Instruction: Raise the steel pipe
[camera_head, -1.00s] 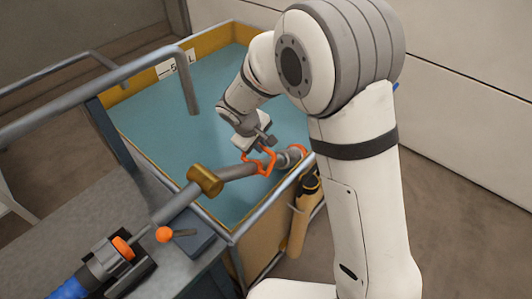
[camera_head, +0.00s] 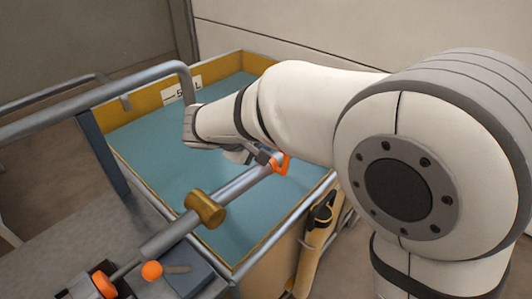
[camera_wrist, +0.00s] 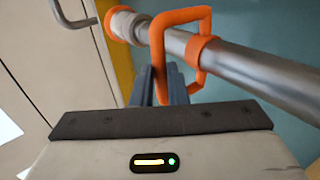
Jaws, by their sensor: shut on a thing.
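The steel pipe (camera_head: 240,188) runs from the pump on the bench, through a brass collar (camera_head: 206,208), out over the blue tank. In the head view it slants up to the right, nearly in line with the part before the collar. An orange handle (camera_head: 281,163) is fixed near its far end. My gripper (camera_head: 268,157) is at this handle, partly hidden by my arm. In the wrist view, my gripper's fingers (camera_wrist: 163,80) are shut on the handle's lower bar (camera_wrist: 162,55), with the pipe (camera_wrist: 265,78) passing behind. The pipe's white and orange end (camera_wrist: 125,25) is free.
The blue tank (camera_head: 160,147) has a yellow inner rim and a metal rail (camera_head: 285,222) along its near right side. A grey tubular rail (camera_head: 95,92) crosses at left. An orange-knobbed lever (camera_head: 152,270) stands on the bench. A yellow-black tool (camera_head: 318,235) hangs outside the tank.

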